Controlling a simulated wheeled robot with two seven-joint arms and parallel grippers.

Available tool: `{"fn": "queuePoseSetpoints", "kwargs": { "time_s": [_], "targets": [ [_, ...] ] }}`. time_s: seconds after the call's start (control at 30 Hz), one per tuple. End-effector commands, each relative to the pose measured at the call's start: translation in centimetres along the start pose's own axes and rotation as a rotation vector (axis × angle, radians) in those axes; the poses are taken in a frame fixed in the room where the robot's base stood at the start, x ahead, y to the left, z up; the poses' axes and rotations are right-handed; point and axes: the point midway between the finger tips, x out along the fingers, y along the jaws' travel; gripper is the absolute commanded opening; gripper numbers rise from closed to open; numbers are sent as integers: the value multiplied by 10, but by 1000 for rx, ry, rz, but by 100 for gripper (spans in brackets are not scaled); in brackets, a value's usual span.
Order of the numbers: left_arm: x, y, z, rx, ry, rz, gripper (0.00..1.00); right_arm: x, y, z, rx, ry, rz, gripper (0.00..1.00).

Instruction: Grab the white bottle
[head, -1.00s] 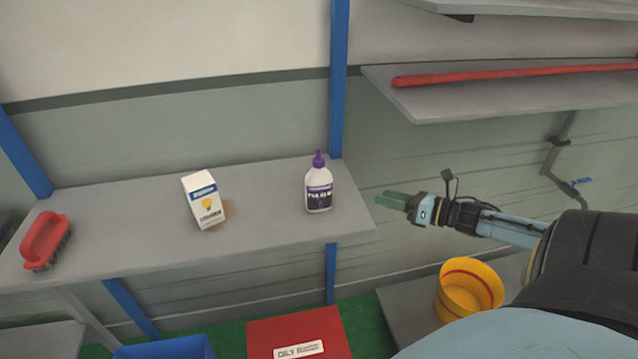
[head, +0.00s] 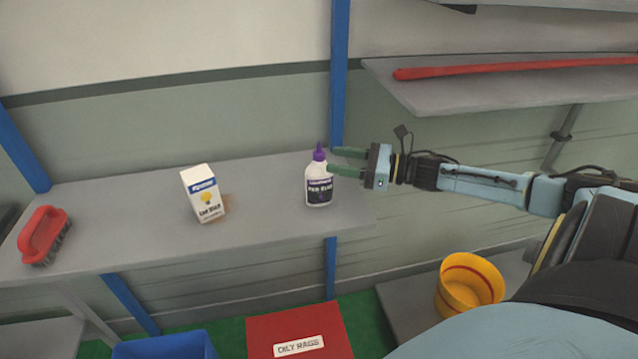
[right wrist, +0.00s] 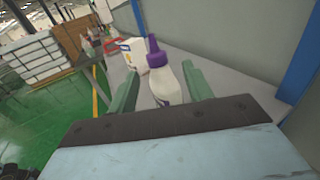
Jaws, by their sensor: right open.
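The white bottle (head: 319,188) with a purple cap and a dark label stands upright near the right end of the grey shelf (head: 270,220). My right gripper (head: 342,161) is open, its green fingers pointing left at the bottle from the right side. One fingertip overlaps the bottle's upper part in the head view. In the right wrist view the bottle (right wrist: 163,88) shows between the two spread fingers, with its lower part hidden by the gripper body. I cannot tell whether a finger touches it. My left gripper is not in view.
A white box (head: 204,194) with a yellow picture stands left of the bottle. A red brush (head: 44,235) lies at the shelf's left end. A blue upright post (head: 339,75) rises behind the bottle. A red bin (head: 300,333) and yellow bucket (head: 468,286) are lower down.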

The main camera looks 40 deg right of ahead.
Motion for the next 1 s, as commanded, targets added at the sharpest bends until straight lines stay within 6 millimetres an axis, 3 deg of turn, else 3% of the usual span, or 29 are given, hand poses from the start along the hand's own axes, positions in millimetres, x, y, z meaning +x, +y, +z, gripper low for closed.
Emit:
{"fn": "queuePoseSetpoints", "kwargs": {
  "time_s": [0.17,0.6,0.97,1.0],
  "targets": [
    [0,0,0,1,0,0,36,7,0,1,0,-1,0,50],
    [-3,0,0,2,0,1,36,50,2,2,0,-2,0,50],
    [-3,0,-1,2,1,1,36,54,3,1,1,1,-1,50],
    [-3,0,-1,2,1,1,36,53,3,1,1,1,-1,45]
  ]
}}
